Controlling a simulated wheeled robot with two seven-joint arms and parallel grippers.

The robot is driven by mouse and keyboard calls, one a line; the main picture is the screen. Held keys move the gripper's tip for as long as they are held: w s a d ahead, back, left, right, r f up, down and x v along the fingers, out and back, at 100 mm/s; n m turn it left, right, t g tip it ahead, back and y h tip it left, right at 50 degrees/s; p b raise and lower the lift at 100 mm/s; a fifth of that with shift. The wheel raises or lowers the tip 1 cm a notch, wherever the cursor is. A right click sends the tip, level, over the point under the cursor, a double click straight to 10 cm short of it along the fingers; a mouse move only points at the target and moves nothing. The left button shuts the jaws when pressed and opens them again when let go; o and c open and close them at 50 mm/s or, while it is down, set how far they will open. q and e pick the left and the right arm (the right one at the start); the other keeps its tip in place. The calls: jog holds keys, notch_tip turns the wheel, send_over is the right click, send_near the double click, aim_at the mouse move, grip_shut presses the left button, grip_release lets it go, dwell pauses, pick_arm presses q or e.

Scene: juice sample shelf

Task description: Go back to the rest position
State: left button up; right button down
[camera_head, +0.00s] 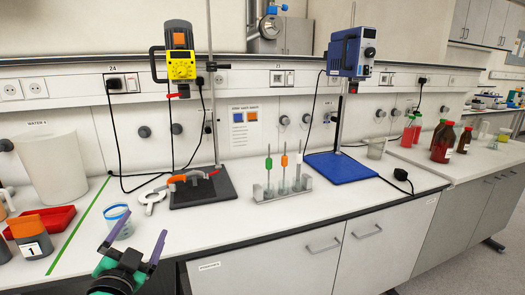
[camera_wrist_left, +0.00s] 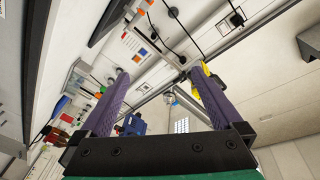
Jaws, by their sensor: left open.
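My left gripper (camera_head: 132,243) is at the bottom left of the head view, with purple fingers spread and nothing held. It is in front of the bench edge, close to a small beaker with a blue rim (camera_head: 118,222) that stands on the white bench. In the left wrist view the two purple fingers of the gripper (camera_wrist_left: 160,70) are apart with only background between them. That view is tilted and looks toward the wall and the stirrers. My right gripper is not in view.
A red tray (camera_head: 40,223) and an orange-capped container (camera_head: 30,238) are left of the gripper. A yellow stirrer (camera_head: 181,65), a rack (camera_head: 283,190) and a blue stirrer (camera_head: 352,52) stand further right. Red-capped bottles (camera_head: 443,142) are far right. The bench front right of the gripper is clear.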

pick_arm(q)
jog(key=s+a+f+n+g, duration=0.15)
jog(key=s+f+g, duration=0.25)
jog(key=f, duration=0.5)
jog(key=s+d+f+n+g, duration=0.1)
jog(key=s+f+n+g, duration=0.3)
jog(key=f, duration=0.6)
jog(key=s+d+f+g+h, duration=0.2)
jog(key=s+d+f+g, duration=0.2)
jog(key=s+f+g, duration=0.6)
jog(key=s+f+t, duration=0.1)
jog(key=s+f, duration=0.1)
jog(key=f, duration=0.9)
jog(key=s+f+t, duration=0.1)
jog(key=s+f, duration=0.2)
jog(key=f, duration=0.9)
jog(key=s+a+f+g, duration=0.1)
jog(key=s+a+f, duration=0.2)
jog(key=s+f, duration=1)
jog(key=s+m, duration=0.1)
jog(key=s, duration=0.2)
jog(key=shift+s+f, duration=0.15)
jog(key=shift+f, duration=0.1)
